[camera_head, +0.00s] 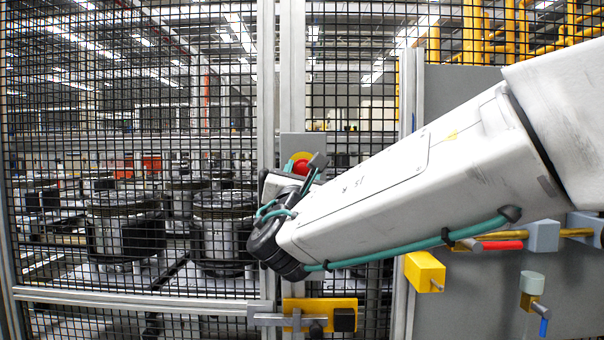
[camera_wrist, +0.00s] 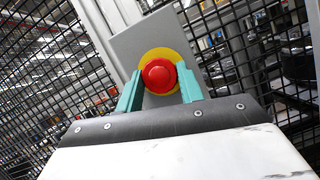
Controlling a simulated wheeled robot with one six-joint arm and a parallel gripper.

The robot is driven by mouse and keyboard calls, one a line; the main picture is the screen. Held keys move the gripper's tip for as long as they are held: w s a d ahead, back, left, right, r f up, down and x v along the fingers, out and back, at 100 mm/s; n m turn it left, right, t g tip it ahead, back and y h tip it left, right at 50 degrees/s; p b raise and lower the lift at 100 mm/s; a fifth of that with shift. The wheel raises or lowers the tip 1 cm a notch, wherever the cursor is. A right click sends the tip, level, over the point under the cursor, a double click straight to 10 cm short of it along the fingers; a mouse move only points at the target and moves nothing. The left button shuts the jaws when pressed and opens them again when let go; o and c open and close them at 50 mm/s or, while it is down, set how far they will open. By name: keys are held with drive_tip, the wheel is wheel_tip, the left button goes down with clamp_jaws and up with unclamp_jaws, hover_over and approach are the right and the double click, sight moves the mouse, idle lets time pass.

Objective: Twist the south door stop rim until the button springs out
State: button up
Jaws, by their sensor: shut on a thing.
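The door stop is a red mushroom button (camera_wrist: 159,76) with a yellow ring (camera_wrist: 173,54) behind it on a grey plate (camera_wrist: 133,47). In the wrist view my gripper (camera_wrist: 160,82) has one teal finger on each side of the red button's rim, shut on it. In the head view the red button (camera_head: 301,167) shows at the fence post, partly hidden by my gripper (camera_head: 304,176). I cannot tell from the frames whether the button is pressed in or out.
A wire mesh fence (camera_head: 80,180) with grey posts stands in front, with dark round parts (camera_head: 125,225) behind it. A yellow latch (camera_head: 340,304) sits below the button. A yellow block (camera_head: 425,272) and a grey panel (camera_head: 470,300) are at the right.

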drive_tip(key=m+g+h, duration=0.1)
drive_tip(key=m, duration=0.3)
drive_tip(key=m+g+h, duration=0.1)
drive_tip(key=m+h, duration=0.1)
drive_tip(key=m, duration=0.2)
drive_tip(key=shift+a+m, duration=0.15)
drive_tip(key=shift+m, duration=0.25)
drive_tip(key=shift+h, duration=0.3)
drive_tip(key=o, duration=1)
drive_tip(key=v, duration=0.7)
drive_tip(key=shift+s, duration=0.35)
